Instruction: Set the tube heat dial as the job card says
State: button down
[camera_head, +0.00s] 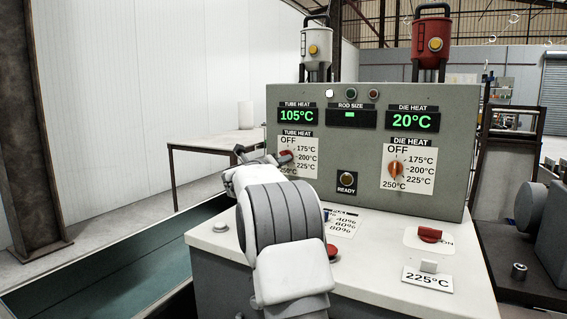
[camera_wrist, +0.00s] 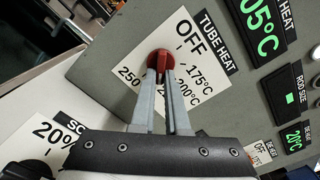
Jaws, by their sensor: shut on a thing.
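The red tube heat dial (camera_head: 286,155) sits on the left of the grey panel, on a white scale marked OFF, 175, 200, 225 and 250°C. In the wrist view my gripper (camera_wrist: 162,75) is shut on this dial (camera_wrist: 161,60), its two fingers around the knob's ridge. Which mark the dial points to is not clear. The tube heat display (camera_head: 297,115) above reads 105°C in green. A white card (camera_head: 427,281) reading 225°C stands at the front of the worktop. My gripper (camera_head: 277,158) hides part of the scale's left side in the head view.
The orange die heat dial (camera_head: 396,168) is to the right, under a display (camera_head: 401,121) reading 20°C. A READY button (camera_head: 347,180) sits between the dials. A red ON switch (camera_head: 430,235) and a percent scale (camera_head: 343,222) are on the worktop near my arm.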

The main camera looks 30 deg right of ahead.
jog(key=c, duration=0.9)
grip_release()
jog(key=shift+a, duration=0.1)
jog(key=p+v, duration=0.2)
jog(key=v, duration=1.5)
jog(key=shift+s, duration=0.15)
